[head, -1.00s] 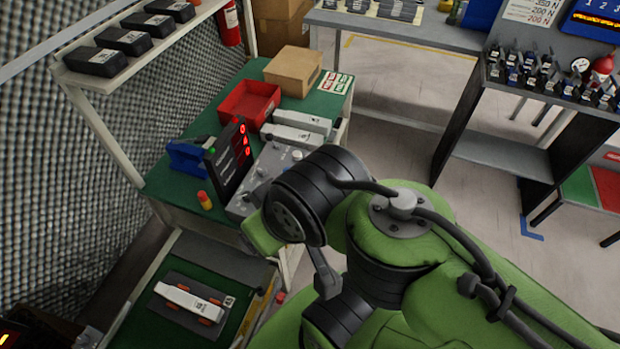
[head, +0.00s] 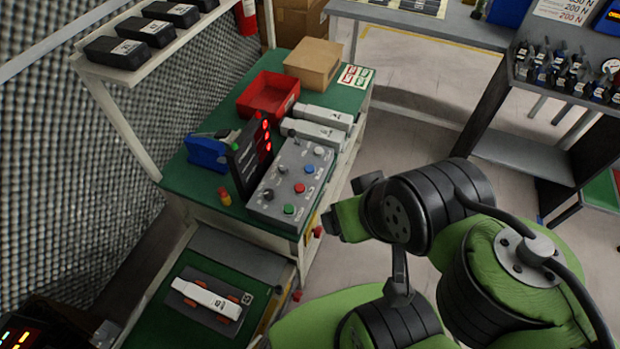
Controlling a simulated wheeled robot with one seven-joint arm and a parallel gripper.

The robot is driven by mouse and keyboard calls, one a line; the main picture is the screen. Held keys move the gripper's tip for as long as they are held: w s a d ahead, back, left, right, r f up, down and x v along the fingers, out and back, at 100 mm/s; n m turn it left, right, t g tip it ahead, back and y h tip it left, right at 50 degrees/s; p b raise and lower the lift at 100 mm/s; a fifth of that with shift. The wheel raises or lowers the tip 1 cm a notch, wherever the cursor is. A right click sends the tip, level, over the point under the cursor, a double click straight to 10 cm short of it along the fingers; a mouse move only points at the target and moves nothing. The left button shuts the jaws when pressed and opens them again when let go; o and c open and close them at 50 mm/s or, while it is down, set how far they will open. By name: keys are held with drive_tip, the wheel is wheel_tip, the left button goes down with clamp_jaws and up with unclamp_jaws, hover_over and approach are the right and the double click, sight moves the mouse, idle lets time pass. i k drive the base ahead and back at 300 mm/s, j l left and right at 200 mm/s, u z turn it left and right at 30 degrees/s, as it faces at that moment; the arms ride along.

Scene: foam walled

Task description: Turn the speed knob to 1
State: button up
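The grey control panel (head: 275,212) lies on the green bench top in the head view. It carries a dark knob (head: 268,195) at its lower left, another small knob (head: 281,170) above it, and a pale knob (head: 319,150) at its upper right. A blue button (head: 309,169), a red button (head: 299,188) and a green button (head: 289,209) sit among them. The labels are too small to read, so I cannot tell which knob is for speed. My gripper end (head: 332,226) is right of the panel, apart from it; its fingers are not clear.
A black display (head: 247,165) with red digits stands behind the panel's left edge. A red bin (head: 267,96), a cardboard box (head: 312,64), pale grey units (head: 318,133) and a blue device (head: 206,152) share the bench. A shelf (head: 160,55) overhangs at left. Open floor lies right.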

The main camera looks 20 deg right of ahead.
sight(269, 192)
drive_tip(key=i+l+u, duration=0.1)
drive_tip(key=u, duration=0.35)
drive_tip(key=l+u, duration=0.3)
drive_tip(key=u, duration=0.2)
drive_tip(key=l+u, duration=0.25)
drive_tip(key=u, duration=0.2)
drive_tip(key=l+u, duration=0.25)
drive_tip(key=u, duration=0.2)
drive_tip(key=l+u, duration=0.25)
drive_tip(key=u, duration=0.25)
drive_tip(key=k+l+u, duration=0.1)
drive_tip(key=u, duration=0.35)
drive_tip(key=k+l+u, duration=0.15)
drive_tip(key=l+u, duration=0.15)
drive_tip(key=u, duration=0.15)
